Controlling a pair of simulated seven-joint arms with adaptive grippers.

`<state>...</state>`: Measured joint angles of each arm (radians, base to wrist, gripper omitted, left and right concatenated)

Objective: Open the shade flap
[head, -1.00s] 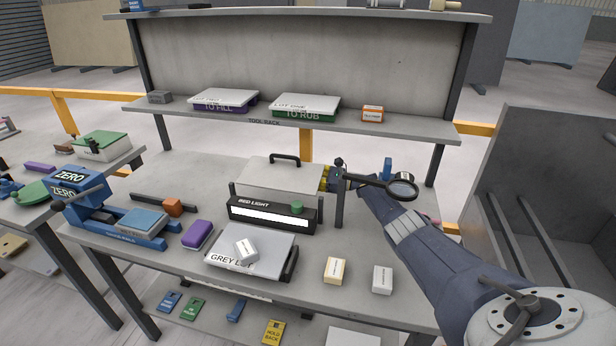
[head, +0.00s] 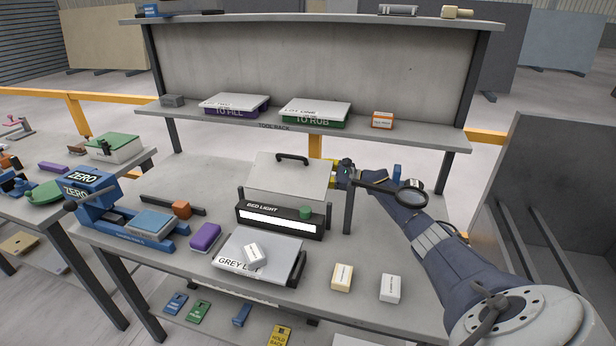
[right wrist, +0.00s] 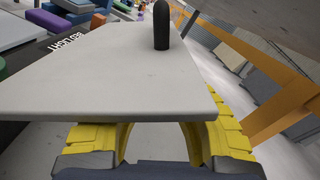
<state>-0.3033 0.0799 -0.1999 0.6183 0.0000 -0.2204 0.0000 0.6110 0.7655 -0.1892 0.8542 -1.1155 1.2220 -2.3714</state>
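The shade flap (head: 290,177) is a pale grey panel with a black bar handle (head: 292,158), above the black bed light (head: 280,220) with its lit white strip. The flap tilts, its far edge raised. My right gripper (head: 335,172) is at the flap's right edge in the head view. In the right wrist view, the flap (right wrist: 120,75) fills the middle, with its dark handle (right wrist: 161,25) upright. Yellow fingers of my right gripper (right wrist: 155,140) reach under the flap, which hides their tips, so open or shut is unclear. My left gripper is out of view.
A magnifier (head: 411,198) on a dark post stands beside my right forearm. A grey tray (head: 262,268) with a white block lies in front of the light. Purple, yellow and white blocks lie nearby. The tool rack shelf (head: 380,138) runs behind.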

